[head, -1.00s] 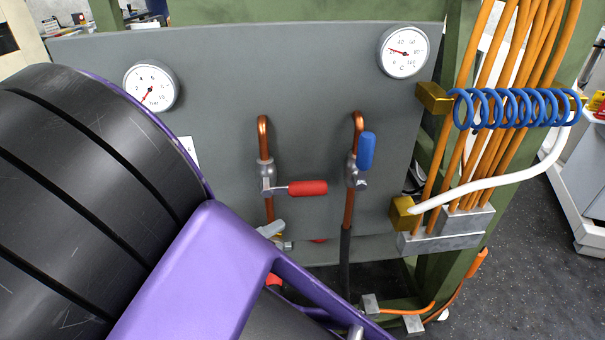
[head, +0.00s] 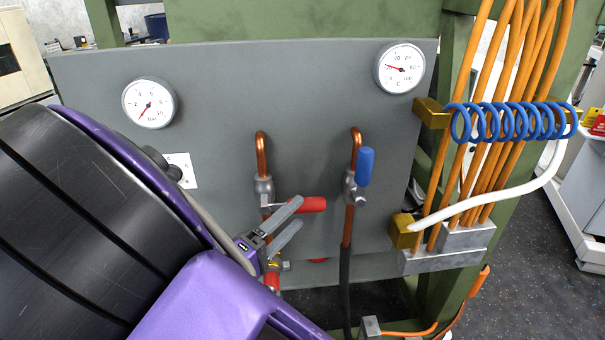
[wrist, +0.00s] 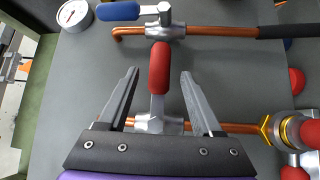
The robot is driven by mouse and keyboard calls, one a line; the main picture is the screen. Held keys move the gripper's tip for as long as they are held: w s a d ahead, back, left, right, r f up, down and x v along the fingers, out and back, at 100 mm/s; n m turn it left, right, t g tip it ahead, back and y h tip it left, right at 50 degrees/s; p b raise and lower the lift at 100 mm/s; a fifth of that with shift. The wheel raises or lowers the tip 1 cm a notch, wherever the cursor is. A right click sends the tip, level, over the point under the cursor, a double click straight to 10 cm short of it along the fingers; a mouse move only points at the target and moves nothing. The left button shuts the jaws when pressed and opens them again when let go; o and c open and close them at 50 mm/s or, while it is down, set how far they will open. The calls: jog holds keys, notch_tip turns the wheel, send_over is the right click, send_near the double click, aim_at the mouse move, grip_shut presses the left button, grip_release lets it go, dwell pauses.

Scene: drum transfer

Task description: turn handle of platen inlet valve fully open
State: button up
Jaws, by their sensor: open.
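Two lever valves sit on copper pipes against a grey panel. The left one has a red handle (head: 314,205) lying crosswise to its upright pipe (head: 262,155). The right one has a blue handle (head: 365,167) pointing up, roughly along its pipe. My gripper (head: 298,214) is open at the red handle, and one finger hides part of it in the head view. In the wrist view, the red handle (wrist: 159,68) lies between my open fingers (wrist: 160,74), with a visible gap on each side. The blue handle (wrist: 118,11) is beyond the fingertips. No valve name is readable.
Two gauges, left (head: 149,103) and right (head: 400,68), sit high on the panel. Orange hoses (head: 505,100), a blue coil (head: 512,122) and a white hose (head: 500,203) stand at the right. Other red-handled fittings (wrist: 311,133) are close by, right in the wrist view.

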aim_at(299, 212)
jog(key=shift+x, duration=2.2)
jog(key=shift+c, duration=0.4)
grip_shut()
